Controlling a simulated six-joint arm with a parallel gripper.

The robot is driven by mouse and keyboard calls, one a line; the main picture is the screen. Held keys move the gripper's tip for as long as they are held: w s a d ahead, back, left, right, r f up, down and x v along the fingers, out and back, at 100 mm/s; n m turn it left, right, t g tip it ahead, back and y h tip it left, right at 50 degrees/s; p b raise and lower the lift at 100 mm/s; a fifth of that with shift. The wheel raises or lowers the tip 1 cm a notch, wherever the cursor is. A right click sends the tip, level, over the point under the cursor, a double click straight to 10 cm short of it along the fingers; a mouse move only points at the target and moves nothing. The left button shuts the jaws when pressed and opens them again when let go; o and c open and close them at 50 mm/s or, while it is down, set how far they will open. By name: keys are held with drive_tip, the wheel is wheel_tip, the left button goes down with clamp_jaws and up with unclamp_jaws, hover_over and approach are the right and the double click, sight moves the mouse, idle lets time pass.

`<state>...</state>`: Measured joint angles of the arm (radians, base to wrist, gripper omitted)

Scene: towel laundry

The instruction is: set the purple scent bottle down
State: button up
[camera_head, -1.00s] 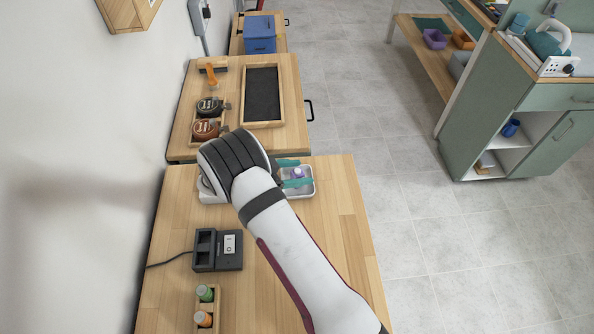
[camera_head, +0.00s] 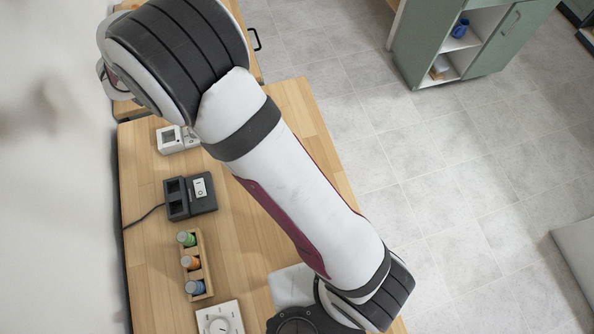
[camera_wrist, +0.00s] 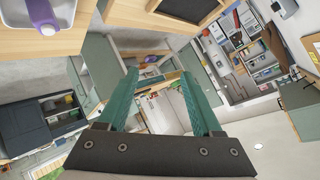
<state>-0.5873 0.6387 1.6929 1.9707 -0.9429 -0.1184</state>
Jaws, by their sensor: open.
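The purple scent bottle (camera_wrist: 44,20) shows at the top left of the wrist view, partly cut off by the edge. It is in a pale tray (camera_wrist: 70,16) on the wooden table (camera_wrist: 42,44); I cannot tell whether it is upright. My gripper (camera_wrist: 158,79) has two teal fingers spread apart with nothing between them. It is clear of the bottle and points out over the room. In the head view my arm hides the gripper, the bottle and the tray.
A wooden rack (camera_head: 205,271) holds green (camera_head: 186,239), orange (camera_head: 190,262) and blue (camera_head: 195,287) bottles. A black device (camera_head: 189,197) with a cord, a white device (camera_head: 174,140) and a white dial box (camera_head: 220,318) stand on the table. Open floor (camera_head: 440,210) lies right of it.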

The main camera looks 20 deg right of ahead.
drive_tip(key=s+r+n+y, duration=0.5)
drive_tip(key=s+r+y, duration=0.1)
drive_tip(key=r+y, duration=0.35)
drive_tip(key=s+d+f+g+h, duration=0.1)
drive_tip(key=s+d+f+g, duration=0.1)
drive_tip(key=s, duration=0.9)
drive_tip(key=s+d+f+n+g, duration=0.1)
drive_tip(key=s+d+g, duration=0.3)
drive_tip(key=s, duration=0.7)
drive_tip(key=s+d+f+n+g+h, duration=0.1)
drive_tip(key=s+d+f+g, duration=0.2)
drive_tip(key=s+d, duration=0.3)
drive_tip(key=s+g, duration=0.1)
drive_tip(key=s, duration=0.4)
drive_tip(key=shift+s+f+h, duration=0.2)
drive_tip(key=shift+s+h, duration=0.1)
drive_tip(key=shift+h, duration=0.05)
drive_tip(key=shift+o, duration=0.2)
